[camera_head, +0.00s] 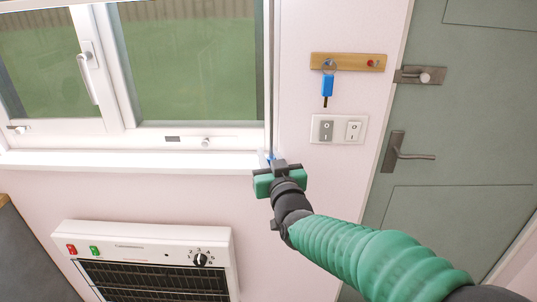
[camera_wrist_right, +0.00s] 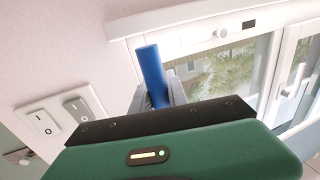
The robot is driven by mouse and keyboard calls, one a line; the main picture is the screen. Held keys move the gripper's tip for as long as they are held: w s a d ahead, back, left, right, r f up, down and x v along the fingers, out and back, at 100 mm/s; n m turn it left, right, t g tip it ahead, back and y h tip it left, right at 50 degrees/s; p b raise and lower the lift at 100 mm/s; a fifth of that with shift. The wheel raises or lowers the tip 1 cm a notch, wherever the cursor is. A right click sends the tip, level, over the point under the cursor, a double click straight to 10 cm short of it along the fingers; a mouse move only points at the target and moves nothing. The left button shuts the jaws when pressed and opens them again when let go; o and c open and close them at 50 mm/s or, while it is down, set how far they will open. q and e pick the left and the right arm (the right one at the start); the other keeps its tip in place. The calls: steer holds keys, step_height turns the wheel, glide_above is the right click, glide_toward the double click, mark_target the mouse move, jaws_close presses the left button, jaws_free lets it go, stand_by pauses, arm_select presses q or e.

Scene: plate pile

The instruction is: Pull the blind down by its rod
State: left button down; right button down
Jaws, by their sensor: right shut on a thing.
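My right gripper (camera_head: 272,166) is at the lower right corner of the window, in front of the wall. Its fingers (camera_wrist_right: 156,97) are shut on the blue handle (camera_wrist_right: 151,68) of the blind's rod, which sticks out between them in the right wrist view. In the head view the thin rod (camera_head: 275,90) runs upright along the window's right edge down to the gripper. I cannot make out the blind itself. My left gripper is not in view.
The white window sill (camera_head: 130,161) ends just left of the gripper. A light switch plate (camera_head: 338,129) and a wooden key rack (camera_head: 348,62) with a blue-tagged key (camera_head: 327,86) are to the right, then a grey-green door (camera_head: 460,130). A heater (camera_head: 150,255) is below.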

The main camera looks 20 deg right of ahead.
steer(key=shift+f, duration=0.45)
steer(key=c, duration=1.7)
jaws_free()
steer(key=o, duration=0.4)
steer(key=shift+w+f, duration=0.1)
steer(key=shift+w, duration=0.25)
steer(key=shift+s, duration=0.15)
